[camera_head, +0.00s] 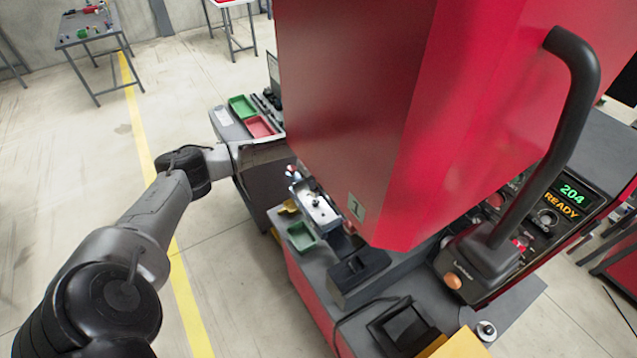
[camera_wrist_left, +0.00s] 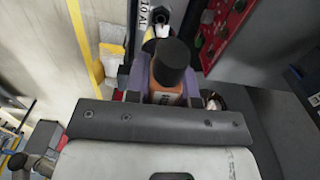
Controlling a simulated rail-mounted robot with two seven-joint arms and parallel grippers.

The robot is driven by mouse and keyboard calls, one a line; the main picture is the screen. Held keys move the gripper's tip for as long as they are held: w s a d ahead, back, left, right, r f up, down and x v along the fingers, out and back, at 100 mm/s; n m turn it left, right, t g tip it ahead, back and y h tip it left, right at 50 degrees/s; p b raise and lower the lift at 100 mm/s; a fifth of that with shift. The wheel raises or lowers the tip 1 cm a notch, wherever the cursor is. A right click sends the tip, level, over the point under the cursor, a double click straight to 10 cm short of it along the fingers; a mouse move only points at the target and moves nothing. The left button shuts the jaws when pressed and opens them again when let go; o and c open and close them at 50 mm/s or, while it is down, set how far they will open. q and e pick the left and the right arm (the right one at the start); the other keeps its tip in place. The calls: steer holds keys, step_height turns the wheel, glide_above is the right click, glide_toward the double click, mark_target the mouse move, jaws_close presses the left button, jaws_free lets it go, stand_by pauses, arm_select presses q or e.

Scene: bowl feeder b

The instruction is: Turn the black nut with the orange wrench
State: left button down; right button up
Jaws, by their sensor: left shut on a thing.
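In the wrist view my left gripper (camera_wrist_left: 160,88) is shut, one purple-grey finger on each side of an orange piece (camera_wrist_left: 165,96), which looks like part of the orange wrench. A dark, rounded cylinder (camera_wrist_left: 173,62) stands in front of this piece and hides part of it. Beyond it, at the top of the wrist view, is a pale metal part (camera_wrist_left: 152,42) beside dark round fittings. I cannot tell the black nut apart from these fittings. In the head view my left arm reaches in to the machine's left side, and its fingertips are not clear there. My right gripper is not in view.
A large red machine housing (camera_head: 365,110) overhangs the work area in the head view. A black handle (camera_head: 560,120) and control panel (camera_head: 553,205) stand right. The left floor is clear.

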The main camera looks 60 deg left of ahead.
arm_select(q)
steer(key=shift+a+r, duration=0.1)
steer(key=shift+a, duration=0.1)
stand_by(0.3)
steer(key=shift+r+p, duration=0.1)
steer(key=shift+p, duration=0.5)
steer(key=shift+f+b, duration=0.4)
steer(key=shift+f, duration=0.35)
steer(key=shift+f+b, duration=0.55)
steer(key=shift+f, duration=1.05)
steer(key=shift+p, duration=0.6)
